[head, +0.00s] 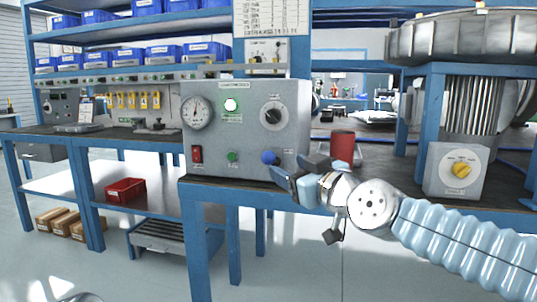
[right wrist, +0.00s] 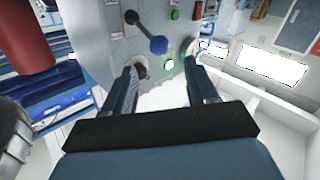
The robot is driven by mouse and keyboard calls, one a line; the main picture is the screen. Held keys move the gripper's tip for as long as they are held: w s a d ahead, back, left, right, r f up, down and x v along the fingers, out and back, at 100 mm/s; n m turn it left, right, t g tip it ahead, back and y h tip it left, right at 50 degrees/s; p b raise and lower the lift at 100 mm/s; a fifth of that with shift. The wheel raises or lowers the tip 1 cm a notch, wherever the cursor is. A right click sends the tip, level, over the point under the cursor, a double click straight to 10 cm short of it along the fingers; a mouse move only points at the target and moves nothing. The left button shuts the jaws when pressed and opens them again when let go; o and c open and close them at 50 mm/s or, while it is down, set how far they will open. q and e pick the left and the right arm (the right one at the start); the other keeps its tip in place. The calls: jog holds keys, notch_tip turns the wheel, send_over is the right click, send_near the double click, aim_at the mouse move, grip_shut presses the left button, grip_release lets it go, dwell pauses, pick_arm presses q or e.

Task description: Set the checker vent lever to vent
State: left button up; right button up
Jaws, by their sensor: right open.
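The checker (head: 245,140) is a grey box on the bench with a round gauge (head: 197,112), a black dial (head: 273,115), a red switch and a lit green lamp. Its vent lever ends in a blue ball (head: 268,157) low on the right of the front. In the right wrist view the lever's dark rod slants from its pivot (right wrist: 131,17) to the blue ball (right wrist: 158,44). My right gripper (head: 291,171) is open and empty at the checker's lower right. In the wrist view the ball lies just beyond the gap between the fingertips (right wrist: 160,66), apart from both. My left gripper is not in view.
A red cylinder (head: 342,147) stands on the bench right of the checker. Shelves with blue bins (head: 123,55) are behind. A red bin (head: 126,190) is on the lower left shelf.

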aim_at(271, 161)
jog(key=p+x, duration=0.2)
jog(key=x, duration=0.7)
jog(key=shift+w+a, duration=0.15)
jog(key=shift+w, duration=0.25)
jog(key=shift+a+f, duration=0.1)
jog(key=shift+f, duration=0.05)
grip_shut()
